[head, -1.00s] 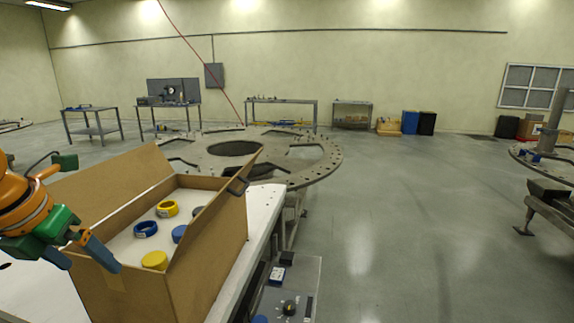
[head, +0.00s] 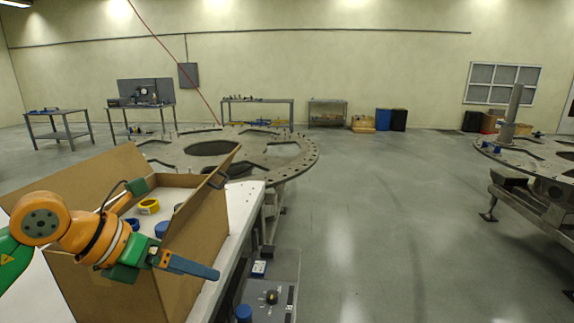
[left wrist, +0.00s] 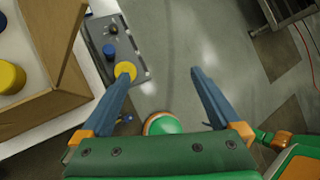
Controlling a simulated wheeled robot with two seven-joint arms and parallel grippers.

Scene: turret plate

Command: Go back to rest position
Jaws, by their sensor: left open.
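My left gripper (head: 190,266) is in front of the near side of an open cardboard box (head: 196,250) in the head view, its blue fingers pointing right. In the left wrist view my left gripper (left wrist: 161,72) has its two fingers spread wide with nothing between them. Floor and part of a grey panel show beyond the fingers. My right gripper does not show in either view.
The box stands on a white table (head: 240,213) and holds yellow rings (head: 149,206) and blue ones, partly hidden by my arm. A grey control box (head: 272,290) sits right of the table. A large round metal plate (head: 290,165) lies beyond. Open floor (head: 390,230) is on the right.

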